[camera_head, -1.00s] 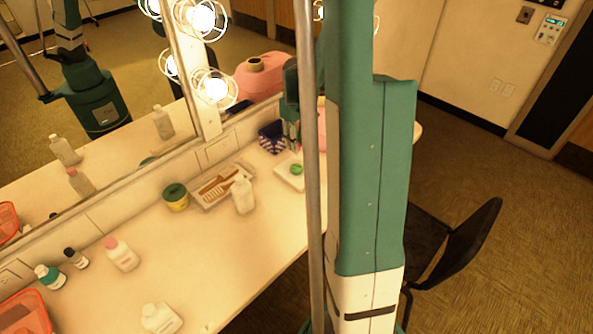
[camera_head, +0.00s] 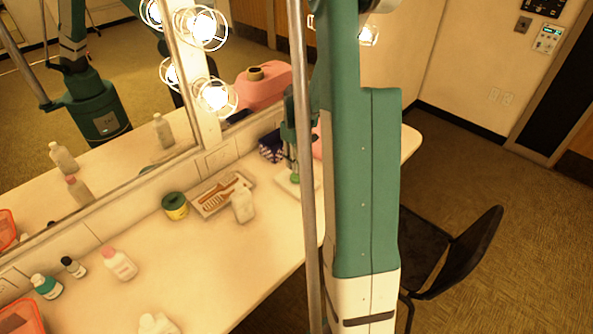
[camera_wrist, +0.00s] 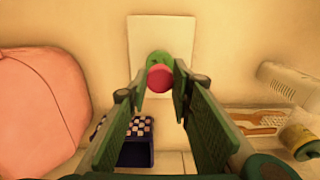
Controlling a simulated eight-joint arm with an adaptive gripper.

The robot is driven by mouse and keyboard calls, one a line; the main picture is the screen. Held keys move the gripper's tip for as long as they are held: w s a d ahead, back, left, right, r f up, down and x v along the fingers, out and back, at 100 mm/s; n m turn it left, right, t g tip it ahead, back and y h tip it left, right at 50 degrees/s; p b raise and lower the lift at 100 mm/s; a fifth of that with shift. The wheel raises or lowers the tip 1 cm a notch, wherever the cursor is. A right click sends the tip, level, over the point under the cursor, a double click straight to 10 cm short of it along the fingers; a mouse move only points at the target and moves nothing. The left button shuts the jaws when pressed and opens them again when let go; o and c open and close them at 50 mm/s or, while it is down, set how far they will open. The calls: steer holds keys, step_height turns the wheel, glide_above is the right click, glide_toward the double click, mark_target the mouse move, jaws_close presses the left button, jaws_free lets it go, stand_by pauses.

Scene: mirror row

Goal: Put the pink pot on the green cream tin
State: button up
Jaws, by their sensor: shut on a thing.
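The pink pot (camera_wrist: 160,78) is round and sits between my fingertips in the wrist view. My gripper (camera_wrist: 160,84) is shut on it. The green cream tin (camera_wrist: 158,57) shows just beyond the pot, partly covered by it, on a white tray (camera_wrist: 175,32). In the head view my gripper (camera_head: 291,158) is right above the green tin (camera_head: 295,178) on the white tray (camera_head: 284,185). The pot cannot be made out there. Whether the pot touches the tin cannot be told.
A dark blue patterned box (camera_head: 269,147) stands close to my gripper, and a large pink container (camera_wrist: 38,115) is beside it. A white bottle (camera_head: 242,205), a tray with a comb (camera_head: 208,204) and a yellow tin with a green lid (camera_head: 175,206) stand nearby. The mirror edges the table.

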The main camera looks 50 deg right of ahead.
steer(key=shift+f, duration=0.2)
steer(key=shift+f, duration=1.8)
steer(key=shift+f+b, duration=0.15)
steer(key=shift+b, duration=0.25)
steer(key=o, duration=0.9)
steer(key=shift+c, duration=0.2)
steer(key=shift+r, duration=0.2)
steer(key=shift+r+p, duration=0.8)
steer(key=shift+r, duration=5.2)
steer(key=shift+a, duration=0.1)
